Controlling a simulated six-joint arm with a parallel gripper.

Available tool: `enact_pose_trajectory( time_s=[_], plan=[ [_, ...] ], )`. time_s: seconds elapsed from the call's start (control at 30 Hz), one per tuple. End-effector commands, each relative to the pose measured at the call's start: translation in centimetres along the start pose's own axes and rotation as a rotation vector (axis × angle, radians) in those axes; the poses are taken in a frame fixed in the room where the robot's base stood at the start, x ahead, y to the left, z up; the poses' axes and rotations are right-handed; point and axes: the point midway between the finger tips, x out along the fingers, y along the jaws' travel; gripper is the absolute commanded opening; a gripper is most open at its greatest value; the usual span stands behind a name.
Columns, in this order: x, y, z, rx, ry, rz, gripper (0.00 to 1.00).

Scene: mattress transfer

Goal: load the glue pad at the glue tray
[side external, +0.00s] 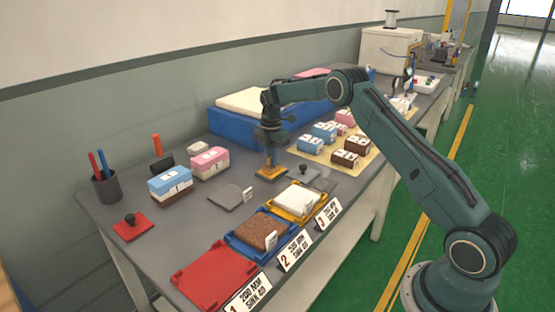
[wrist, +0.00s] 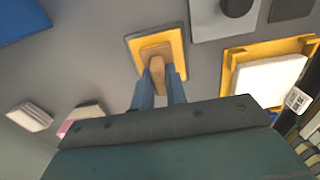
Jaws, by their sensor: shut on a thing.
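My gripper (side external: 270,150) is shut on the upright wooden handle of a yellow square pad (side external: 271,174), which I take to be the glue pad. In the wrist view my gripper (wrist: 158,82) has its two blue fingers on either side of the handle, and the yellow pad (wrist: 134,42) lies flat beyond them. The pad is at or just above the grey table; I cannot tell if it touches. A flat grey plate with a small tag (side external: 230,198) lies left of the pad in the side view, possibly the glue tray; the wrist view does not show it.
A grey plate with a black knob (side external: 300,174) is close on the right. Red (side external: 210,280), blue (side external: 233,241) and yellow (side external: 320,215) trays line the front edge. Pink (side external: 209,162) and blue (side external: 170,184) blocks stand left. A large blue box (side external: 235,127) is behind.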

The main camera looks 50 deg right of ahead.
Motion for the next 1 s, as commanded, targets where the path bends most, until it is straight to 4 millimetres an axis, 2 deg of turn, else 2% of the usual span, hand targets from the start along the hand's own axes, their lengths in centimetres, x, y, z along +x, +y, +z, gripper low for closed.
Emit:
enact_pose_trajectory(
  time_s=[0.37,1.0],
  plan=[
    [0.2,-0.1,0.0,0.000,0.001,-0.004,0.00],
    [-3.5,0.0,0.0,0.000,0.000,0.000,0.00]
  ],
)
